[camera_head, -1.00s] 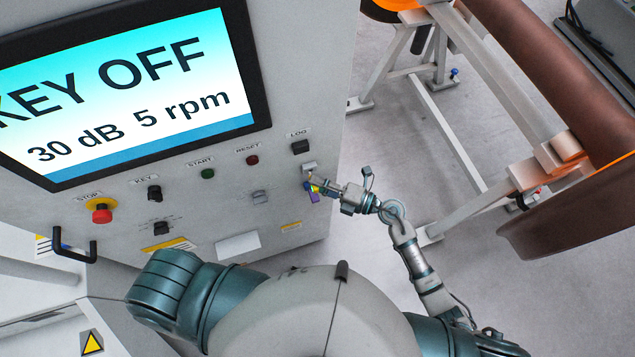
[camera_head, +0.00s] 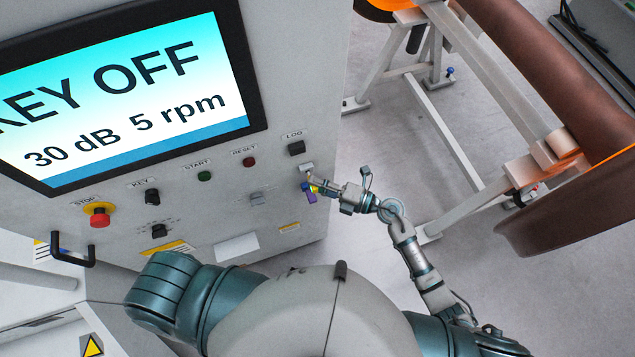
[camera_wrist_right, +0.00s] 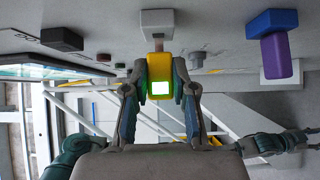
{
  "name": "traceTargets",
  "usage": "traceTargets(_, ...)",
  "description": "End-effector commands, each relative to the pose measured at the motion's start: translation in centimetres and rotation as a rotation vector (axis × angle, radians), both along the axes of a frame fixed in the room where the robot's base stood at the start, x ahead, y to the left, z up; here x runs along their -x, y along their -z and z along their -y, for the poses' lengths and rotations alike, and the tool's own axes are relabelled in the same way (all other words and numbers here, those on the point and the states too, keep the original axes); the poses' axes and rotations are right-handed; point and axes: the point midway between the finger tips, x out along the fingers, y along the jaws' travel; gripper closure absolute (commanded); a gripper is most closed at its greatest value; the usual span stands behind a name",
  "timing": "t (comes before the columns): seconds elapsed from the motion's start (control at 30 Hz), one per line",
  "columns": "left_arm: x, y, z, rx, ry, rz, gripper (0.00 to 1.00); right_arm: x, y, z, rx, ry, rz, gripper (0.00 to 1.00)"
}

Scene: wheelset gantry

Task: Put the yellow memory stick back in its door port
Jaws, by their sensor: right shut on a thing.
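The yellow memory stick (camera_wrist_right: 159,68) is between the two fingers of my right gripper (camera_wrist_right: 160,92), which is shut on it. Its near end glows green-white. Its far end points at a pale grey block (camera_wrist_right: 157,20) on the door and appears to meet it; I cannot tell whether it is seated inside. In the head view my right gripper (camera_head: 319,187) is at the lower right of the door panel, just below the pale block (camera_head: 306,167). The stick is small and partly hidden there. My left gripper is not in view.
A purple stick (camera_wrist_right: 275,55) sits in a blue port (camera_wrist_right: 271,22) close beside. The screen (camera_head: 120,95) reads KEY OFF. A white stand (camera_head: 450,130) is to the right, with open floor between.

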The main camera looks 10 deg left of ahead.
Motion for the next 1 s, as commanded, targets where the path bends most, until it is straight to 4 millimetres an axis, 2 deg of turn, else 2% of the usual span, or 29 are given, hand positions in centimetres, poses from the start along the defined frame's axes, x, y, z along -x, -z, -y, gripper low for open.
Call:
traceTargets(0.47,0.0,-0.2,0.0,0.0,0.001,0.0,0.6,-0.1,0.0,-0.1,-0.001,0.0,-0.001,1.0)
traceTargets(1.0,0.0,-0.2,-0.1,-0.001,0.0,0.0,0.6,-1.1,-0.1,-0.8,-0.001,0.0,-0.001,1.0)
